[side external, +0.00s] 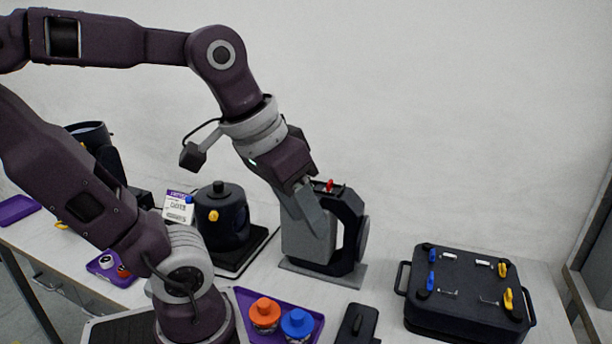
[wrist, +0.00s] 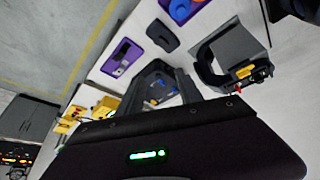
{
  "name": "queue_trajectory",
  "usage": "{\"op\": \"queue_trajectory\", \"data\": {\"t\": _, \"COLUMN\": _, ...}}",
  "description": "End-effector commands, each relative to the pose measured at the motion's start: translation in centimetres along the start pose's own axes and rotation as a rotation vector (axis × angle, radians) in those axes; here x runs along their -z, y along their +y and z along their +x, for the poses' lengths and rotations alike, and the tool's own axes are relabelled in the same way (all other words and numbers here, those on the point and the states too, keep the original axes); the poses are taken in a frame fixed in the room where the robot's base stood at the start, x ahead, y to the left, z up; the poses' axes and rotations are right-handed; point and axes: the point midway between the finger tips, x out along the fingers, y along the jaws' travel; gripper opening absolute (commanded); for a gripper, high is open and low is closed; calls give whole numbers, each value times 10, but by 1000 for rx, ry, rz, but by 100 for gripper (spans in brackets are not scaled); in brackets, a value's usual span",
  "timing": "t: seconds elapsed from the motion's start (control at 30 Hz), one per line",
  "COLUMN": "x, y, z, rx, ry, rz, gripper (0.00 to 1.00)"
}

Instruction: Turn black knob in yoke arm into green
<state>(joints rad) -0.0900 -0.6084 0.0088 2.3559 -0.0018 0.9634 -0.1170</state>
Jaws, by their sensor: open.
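The yoke (side external: 352,225) stands upright mid-table, a black arm with a grey plate; it also shows at the right of the wrist view (wrist: 205,62). A red knob (side external: 329,185) is at its top. In the wrist view, yellow (wrist: 245,70) and red parts are at its end. I cannot pick out a black knob or anything green on it.
A black case (side external: 465,268) with blue and yellow knobs lies at right. A small black block (side external: 357,325) is in front. A dark lamp-like unit (side external: 222,217) stands left of the yoke.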

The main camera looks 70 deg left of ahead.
Motion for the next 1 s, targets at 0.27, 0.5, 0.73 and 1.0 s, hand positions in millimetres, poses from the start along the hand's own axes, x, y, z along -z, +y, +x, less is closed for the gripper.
{"op": "queue_trajectory", "data": {"t": 0.27, "x": 159, "y": -150, "z": 43, "rx": 259, "ry": -233, "rz": -1056, "gripper": 43}}
{"op": "queue_trajectory", "data": {"t": 0.5, "x": 173, "y": -264, "z": 87, "rx": 412, "ry": -313, "rz": -1562, "gripper": 43}}
{"op": "queue_trajectory", "data": {"t": 0.73, "x": 158, "y": -274, "z": 116, "rx": 425, "ry": -320, "rz": -1606, "gripper": 43}}
{"op": "queue_trajectory", "data": {"t": 1.0, "x": 142, "y": -276, "z": 151, "rx": 424, "ry": -315, "rz": -1601, "gripper": 43}}
